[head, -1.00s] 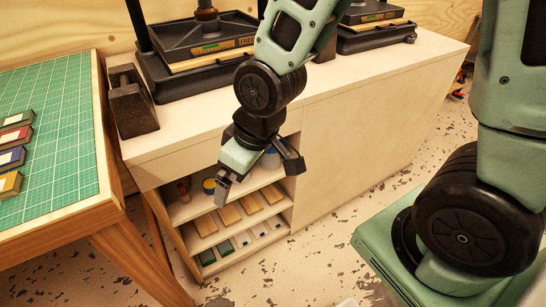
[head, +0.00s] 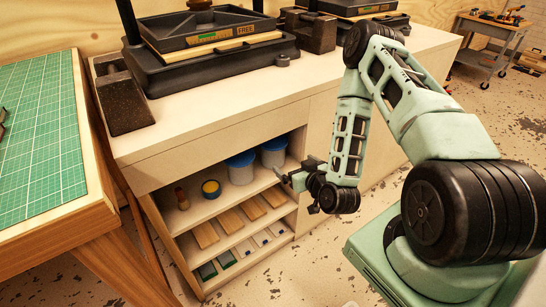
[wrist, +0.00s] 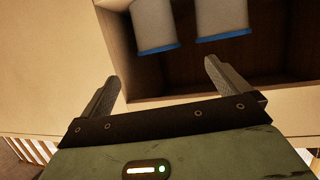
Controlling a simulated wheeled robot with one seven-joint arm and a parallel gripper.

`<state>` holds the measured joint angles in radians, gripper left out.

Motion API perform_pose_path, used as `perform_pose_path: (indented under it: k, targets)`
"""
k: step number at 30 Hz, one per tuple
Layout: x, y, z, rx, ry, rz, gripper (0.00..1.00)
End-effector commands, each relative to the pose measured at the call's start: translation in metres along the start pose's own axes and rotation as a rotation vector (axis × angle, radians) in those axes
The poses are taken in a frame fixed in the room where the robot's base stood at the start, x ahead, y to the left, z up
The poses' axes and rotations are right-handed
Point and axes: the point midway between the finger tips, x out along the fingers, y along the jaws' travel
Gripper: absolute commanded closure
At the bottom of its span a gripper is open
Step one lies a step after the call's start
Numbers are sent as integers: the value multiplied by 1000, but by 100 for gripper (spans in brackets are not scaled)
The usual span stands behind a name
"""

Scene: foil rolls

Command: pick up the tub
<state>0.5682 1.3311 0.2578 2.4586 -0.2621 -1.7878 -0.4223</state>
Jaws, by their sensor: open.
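Two white tubs with blue lids stand side by side on the top shelf of the open cabinet, a left tub (head: 241,169) and a right tub (head: 273,153). In the wrist view both show upside down at the top, one tub (wrist: 154,24) and the other tub (wrist: 221,16), with blue lids lowest. My gripper (head: 294,190) is just outside the shelf opening, to the right of the tubs in the head view. In the wrist view my gripper (wrist: 157,74) has its fingers spread, with nothing between them, apart from the tubs.
Wooden blocks (head: 206,235) lie on the shelf below. The cabinet top (head: 210,122) overhangs the opening. A table with a green mat (head: 45,140) stands at left.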

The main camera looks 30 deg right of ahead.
Motion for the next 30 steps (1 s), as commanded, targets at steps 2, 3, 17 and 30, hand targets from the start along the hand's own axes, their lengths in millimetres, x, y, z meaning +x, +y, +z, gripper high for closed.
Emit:
perform_pose_path:
  k: [2,3,17,30]
  targets:
    - [0,5,4,7,15,20,0]
    - [3,6,4,8,21,24,0]
    - [92,9,0,8,25,26,0]
    - [136,8,-3,8,24,25,0]
